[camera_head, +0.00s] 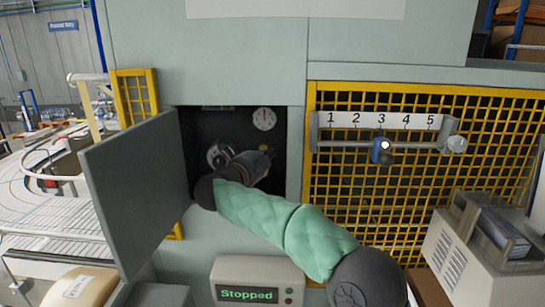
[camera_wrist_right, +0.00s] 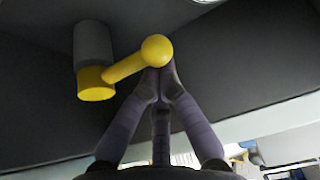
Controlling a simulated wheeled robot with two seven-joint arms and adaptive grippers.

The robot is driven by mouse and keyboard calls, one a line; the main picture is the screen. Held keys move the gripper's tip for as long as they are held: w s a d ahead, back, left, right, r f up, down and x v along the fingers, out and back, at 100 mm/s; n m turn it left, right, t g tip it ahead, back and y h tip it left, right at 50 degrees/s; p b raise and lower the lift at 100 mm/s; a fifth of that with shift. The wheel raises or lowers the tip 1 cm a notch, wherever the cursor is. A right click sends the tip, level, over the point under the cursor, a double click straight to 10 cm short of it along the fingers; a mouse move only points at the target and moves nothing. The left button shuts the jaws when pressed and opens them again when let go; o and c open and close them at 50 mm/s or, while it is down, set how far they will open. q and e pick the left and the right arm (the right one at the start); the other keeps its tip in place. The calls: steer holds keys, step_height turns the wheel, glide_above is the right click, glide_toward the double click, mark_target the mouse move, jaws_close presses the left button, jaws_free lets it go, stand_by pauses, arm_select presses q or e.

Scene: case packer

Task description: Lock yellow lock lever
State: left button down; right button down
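The yellow lock lever (camera_wrist_right: 128,65) shows in the right wrist view, with a yellow hub on a grey cylinder and a round ball knob at its end. In the head view only a small yellow bit (camera_head: 264,148) of it shows inside the dark open compartment, beside my gripper. My left gripper is not in view.
The compartment's grey door (camera_head: 135,190) stands open at left. A round gauge (camera_head: 264,118) is on the back wall inside. A yellow mesh guard (camera_head: 350,200) with a numbered slider scale (camera_head: 381,120) is at right. A display (camera_head: 258,284) below reads "Stopped".

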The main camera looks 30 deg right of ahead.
steer(key=shift+w+a+f+n+t+h+b, duration=0.1)
steer(key=shift+w+a+n+t+h+b, duration=0.3)
steer(key=shift+n, duration=0.7)
steer(key=shift+w+a+r+n+t+h+b, duration=0.15)
steer(key=shift+a+n+t, duration=0.4)
steer(key=shift+n, duration=0.55)
steer(key=shift+w+a+f+n+t+h+b, duration=0.15)
steer(key=shift+w+a+n+t+h+b, duration=0.25)
steer(key=shift+n, duration=0.7)
steer(key=shift+a, duration=0.1)
